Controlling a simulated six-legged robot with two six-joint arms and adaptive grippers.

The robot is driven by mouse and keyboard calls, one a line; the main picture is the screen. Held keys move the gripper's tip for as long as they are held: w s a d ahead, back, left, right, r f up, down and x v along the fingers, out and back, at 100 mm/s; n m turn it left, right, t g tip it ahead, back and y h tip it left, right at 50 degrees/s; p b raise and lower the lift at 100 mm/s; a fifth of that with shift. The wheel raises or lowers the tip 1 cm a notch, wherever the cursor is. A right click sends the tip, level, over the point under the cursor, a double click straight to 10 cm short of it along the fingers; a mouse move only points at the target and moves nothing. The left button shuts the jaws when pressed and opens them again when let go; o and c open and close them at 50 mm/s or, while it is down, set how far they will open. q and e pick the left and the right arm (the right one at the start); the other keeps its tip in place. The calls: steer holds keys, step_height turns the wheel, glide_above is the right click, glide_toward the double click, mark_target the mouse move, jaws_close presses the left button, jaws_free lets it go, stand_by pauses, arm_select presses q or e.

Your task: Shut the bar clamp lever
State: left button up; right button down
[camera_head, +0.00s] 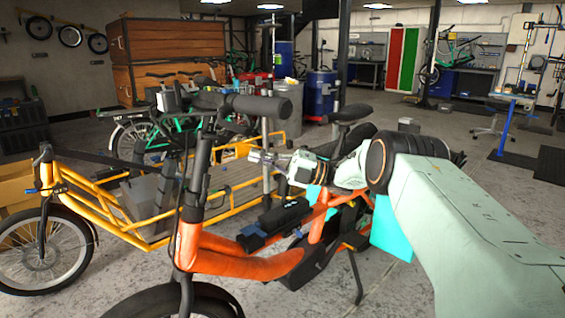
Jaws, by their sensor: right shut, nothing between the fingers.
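The orange cargo bike (225,258) stands in front of me, its black steering column (197,165) rising to black handlebar grips (258,106). I cannot make out the bar clamp lever clearly; it is too small or hidden among the dark parts of the column and bar. My right arm comes in from the right, and my right gripper (258,157) points left, below the handlebar grip and to the right of the column. Its fingers are shut with nothing held. I see a gap in the picture between fingertips and column. My left gripper is out of view.
A yellow cargo bike (105,212) stands close behind on the left. A black saddle (342,113) and a cyan panel (392,232) are near my right arm. Wooden crates (170,45) and blue barrels (320,95) stand farther back. Open floor lies behind on the right.

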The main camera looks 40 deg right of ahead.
steer(key=d, duration=0.1)
steer(key=d+f, duration=0.1)
steer(key=d, duration=0.1)
steer(key=d+f+b, duration=0.1)
steer(key=d, duration=0.1)
steer(key=shift+s+d+f, duration=0.15)
steer(key=shift+s, duration=0.25)
